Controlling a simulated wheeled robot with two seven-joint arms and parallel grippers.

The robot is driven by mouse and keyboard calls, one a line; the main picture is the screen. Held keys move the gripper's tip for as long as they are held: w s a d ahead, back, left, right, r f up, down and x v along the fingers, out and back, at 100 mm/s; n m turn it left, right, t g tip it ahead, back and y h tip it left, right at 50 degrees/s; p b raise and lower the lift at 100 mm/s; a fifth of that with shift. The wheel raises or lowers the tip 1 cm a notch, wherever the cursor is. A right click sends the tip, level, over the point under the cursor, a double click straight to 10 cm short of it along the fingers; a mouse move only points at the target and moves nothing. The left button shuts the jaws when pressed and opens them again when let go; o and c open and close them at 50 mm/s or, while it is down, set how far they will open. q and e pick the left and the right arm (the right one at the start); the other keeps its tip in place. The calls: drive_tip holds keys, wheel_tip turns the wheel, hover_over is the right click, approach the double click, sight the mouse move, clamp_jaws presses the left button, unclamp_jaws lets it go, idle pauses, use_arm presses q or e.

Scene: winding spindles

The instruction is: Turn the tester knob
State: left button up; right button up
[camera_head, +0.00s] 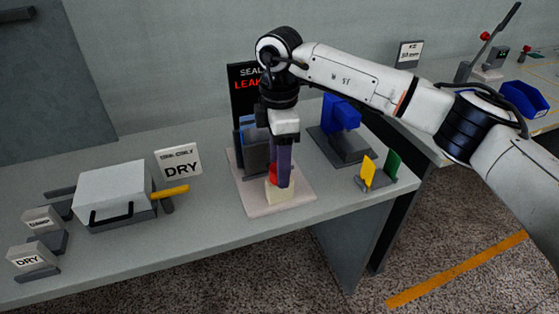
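The tester stands on a pale base plate (247,199) at the middle of the bench. Behind it is a black sign (241,99) with "SEAL" in white and "LEAK" in red, partly covered by my arm. A red knob (273,174) sits above a cream block (279,194) at the front of the plate. My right gripper (284,183) points straight down at the knob, its dark purple fingers in front of and beside it. They overlap the knob in the picture; whether they grip it I cannot tell. My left gripper is not in view.
A grey box (113,188) with a black handle and yellow lever (171,192) stands left, beside a "DRY" sign (179,162). Small "DAMP" (41,220) and "DRY" (31,257) blocks are far left. A blue block on a stand (341,113) and yellow (368,169) and green (392,163) tags are right.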

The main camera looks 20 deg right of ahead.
wheel_tip(320, 180, up, 10)
drive_tip(key=shift+r+b, duration=0.2)
drive_tip(key=shift+b, duration=0.1)
idle(0.5)
